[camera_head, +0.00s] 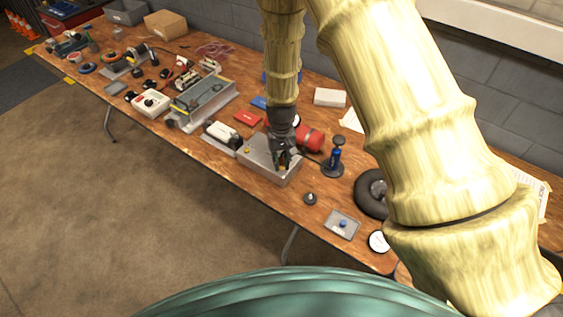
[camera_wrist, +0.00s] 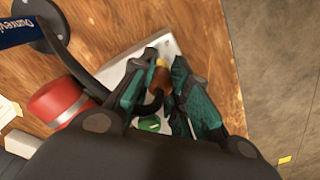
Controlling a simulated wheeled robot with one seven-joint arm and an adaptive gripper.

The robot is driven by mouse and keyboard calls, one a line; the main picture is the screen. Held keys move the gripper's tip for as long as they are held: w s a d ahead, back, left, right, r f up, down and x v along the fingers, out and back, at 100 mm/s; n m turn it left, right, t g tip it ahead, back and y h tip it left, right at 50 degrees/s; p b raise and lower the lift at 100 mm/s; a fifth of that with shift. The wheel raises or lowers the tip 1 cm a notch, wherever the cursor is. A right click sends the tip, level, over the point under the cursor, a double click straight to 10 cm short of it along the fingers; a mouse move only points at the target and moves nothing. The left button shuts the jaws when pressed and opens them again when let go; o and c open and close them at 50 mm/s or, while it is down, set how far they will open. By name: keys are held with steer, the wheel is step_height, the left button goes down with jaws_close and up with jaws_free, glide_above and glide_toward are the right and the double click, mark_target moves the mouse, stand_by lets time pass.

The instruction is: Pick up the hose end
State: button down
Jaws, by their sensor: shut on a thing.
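The hose end (camera_wrist: 161,76) is a small brass-coloured piece on a black hose (camera_wrist: 98,82). It sits between the fingertips of my gripper (camera_wrist: 158,68), which is shut on it. In the head view my gripper (camera_head: 283,158) points down over a light grey metal box (camera_head: 259,164), and the fingers largely hide the hose end. The hose runs toward a blue pump (camera_head: 336,153) on a round black base, standing to the right of the box. I cannot tell whether the hose end touches the box.
A red cylinder (camera_head: 311,138) lies close behind my gripper. A green round part (camera_wrist: 149,124) shows on the box below the fingers. A black tyre (camera_head: 371,190) and a small grey tray (camera_head: 342,223) are to the right. Many other items crowd the wooden table's left.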

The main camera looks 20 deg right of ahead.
steer(key=shift+r, duration=0.35)
steer(key=shift+r+b, duration=0.6)
steer(key=shift+r, duration=0.25)
steer(key=s+a+r+b, duration=0.1)
steer(key=s+b, duration=0.1)
steer(key=s, duration=0.6)
steer(key=s+a+b, duration=0.2)
steer(key=s, duration=0.5)
steer(key=shift+s+a+r, duration=0.25)
steer(key=shift+s+r, duration=0.1)
steer(key=shift+r, duration=0.05)
steer(key=shift+w, duration=0.1)
